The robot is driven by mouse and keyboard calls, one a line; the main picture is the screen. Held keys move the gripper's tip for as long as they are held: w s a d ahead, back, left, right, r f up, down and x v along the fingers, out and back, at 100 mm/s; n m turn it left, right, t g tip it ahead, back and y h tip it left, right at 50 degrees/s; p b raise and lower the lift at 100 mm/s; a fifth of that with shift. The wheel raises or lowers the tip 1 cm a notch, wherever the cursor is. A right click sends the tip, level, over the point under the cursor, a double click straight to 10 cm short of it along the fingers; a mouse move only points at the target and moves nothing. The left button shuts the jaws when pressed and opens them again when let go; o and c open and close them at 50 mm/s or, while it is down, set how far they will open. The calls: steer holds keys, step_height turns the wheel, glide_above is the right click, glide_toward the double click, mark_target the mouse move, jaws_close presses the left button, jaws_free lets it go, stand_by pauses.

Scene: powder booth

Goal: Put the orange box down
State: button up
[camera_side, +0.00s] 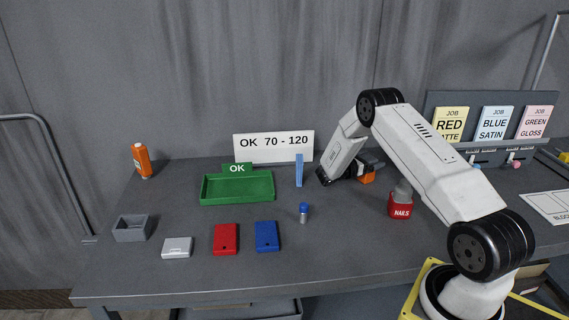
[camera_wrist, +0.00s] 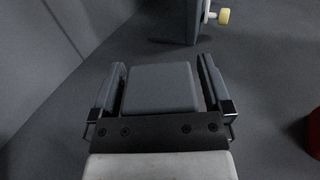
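The orange box (camera_side: 367,178) shows only in part at the back of the table in the side view, right of the sign, beside and partly behind my gripper (camera_side: 361,170). In the wrist view my gripper (camera_wrist: 160,88) has its two fingers spread, one on each side of a grey block-shaped face (camera_wrist: 160,86). No orange shows there, so I cannot tell for sure that this is the box. Narrow dark gaps show beside it; whether the fingers touch it is unclear. The underside of the orange box and its contact with the table are hidden.
A blue-capped bottle (camera_side: 304,213), an upright blue strip (camera_side: 299,170) and the green OK tray (camera_side: 237,200) are to the left. The job-card rack (camera_side: 470,145) stands right. The front table middle is clear.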

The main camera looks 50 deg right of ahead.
steer(key=shift+r, duration=0.1)
steer(key=shift+a, duration=0.15)
steer(key=v, duration=1.1)
steer(key=shift+w+a, duration=0.2)
steer(key=shift+a, duration=0.1)
